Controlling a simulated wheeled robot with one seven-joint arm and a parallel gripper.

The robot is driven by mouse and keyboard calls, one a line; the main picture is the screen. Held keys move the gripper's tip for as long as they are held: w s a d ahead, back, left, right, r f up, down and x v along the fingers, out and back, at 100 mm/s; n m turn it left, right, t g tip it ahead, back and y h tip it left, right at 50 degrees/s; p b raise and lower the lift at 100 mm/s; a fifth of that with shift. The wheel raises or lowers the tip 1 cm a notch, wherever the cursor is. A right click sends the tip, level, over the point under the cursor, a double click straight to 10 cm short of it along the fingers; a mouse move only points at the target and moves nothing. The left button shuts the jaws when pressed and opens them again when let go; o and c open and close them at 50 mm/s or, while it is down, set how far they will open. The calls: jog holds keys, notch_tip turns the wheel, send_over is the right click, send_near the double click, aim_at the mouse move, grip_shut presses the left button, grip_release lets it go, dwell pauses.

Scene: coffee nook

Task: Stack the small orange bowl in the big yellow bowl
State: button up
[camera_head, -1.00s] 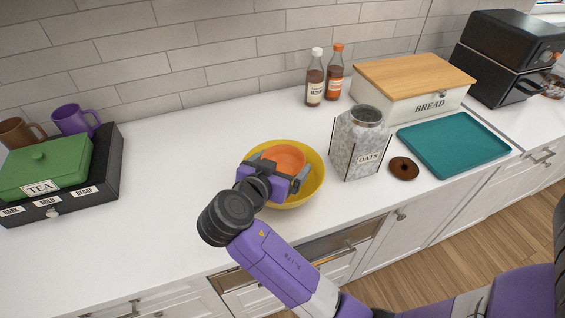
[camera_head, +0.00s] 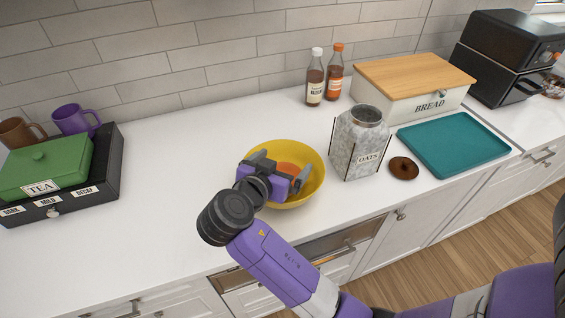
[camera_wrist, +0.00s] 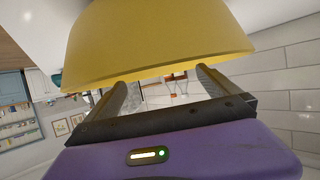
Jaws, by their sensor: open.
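The big yellow bowl (camera_head: 314,172) stands upright on the white counter. The small orange bowl (camera_head: 287,168) sits low inside it, partly hidden by my gripper. My gripper (camera_head: 278,164) is open at the near left side of the yellow bowl, with its fingers over the bowl's opening around the orange bowl's upper area. In the wrist view the yellow bowl's outer side (camera_wrist: 160,45) fills the top, close to my open fingers. The orange bowl does not show in the wrist view.
Two bottles (camera_head: 324,78) and a bread box (camera_head: 410,95) are behind. The counter left of the bowls is clear up to the tea box (camera_head: 45,170).

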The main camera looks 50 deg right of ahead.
jog(key=b+v, duration=0.2)
jog(key=v, duration=1)
